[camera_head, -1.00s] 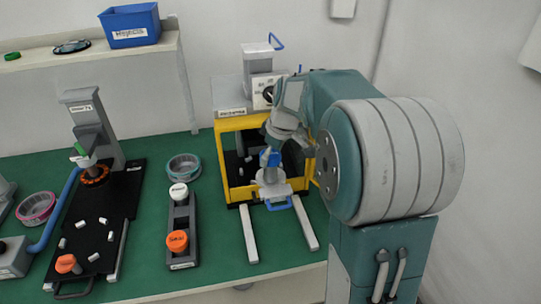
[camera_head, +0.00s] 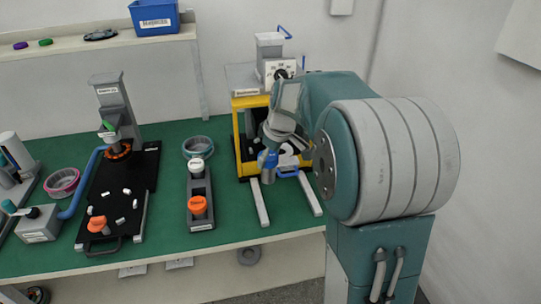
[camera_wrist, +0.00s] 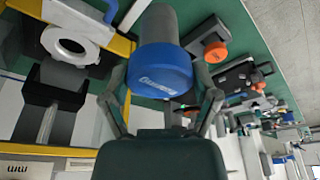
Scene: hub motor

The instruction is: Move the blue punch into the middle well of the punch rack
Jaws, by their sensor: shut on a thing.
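The blue punch (camera_head: 267,161) has a blue cap and a grey cylindrical body. My gripper (camera_head: 271,150) is shut on it, in front of the yellow-framed press. In the wrist view the blue punch (camera_wrist: 163,68) sits between the two fingers of my gripper (camera_wrist: 165,95), its labelled cap nearest the camera. The dark grey punch rack (camera_head: 200,186) stands on the green bench to the left of my gripper. It holds a white punch (camera_head: 197,167) at its far end and an orange punch (camera_head: 198,206) at its near end. No punch shows between them.
The yellow press frame (camera_head: 238,150) with a blue-handled white slide (camera_head: 287,172) and two pale rails is beside my gripper. A teal ring dish (camera_head: 197,147) lies behind the rack. A black fixture (camera_head: 128,180) stands farther left. Green bench between rack and rails is clear.

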